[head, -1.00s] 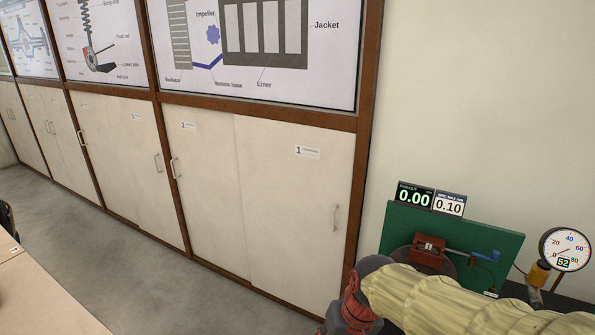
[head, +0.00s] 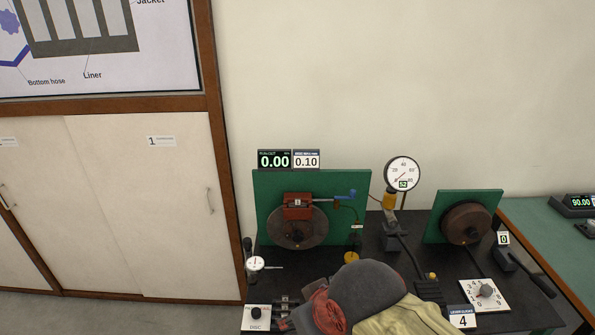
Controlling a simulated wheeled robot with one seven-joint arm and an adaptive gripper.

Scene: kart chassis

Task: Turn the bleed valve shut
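A green panel (head: 265,190) stands on the black bench top and carries a red caliper (head: 297,207) over a dark round disc (head: 300,235). A blue part (head: 342,196) sticks out from the caliper's right side, and a thin line runs down from there. The bleed valve seems to be in this area, but I cannot tell its exact part or whether it is open or shut. My arm, with a dark grey rounded link and a beige sleeve, reaches in at the bottom centre, in front of the panel. My gripper is not in view.
A dial gauge (head: 402,173) stands right of the panel. A second green panel (head: 432,222) holds a brown disc (head: 467,222). Cupboards (head: 140,200) stand left.

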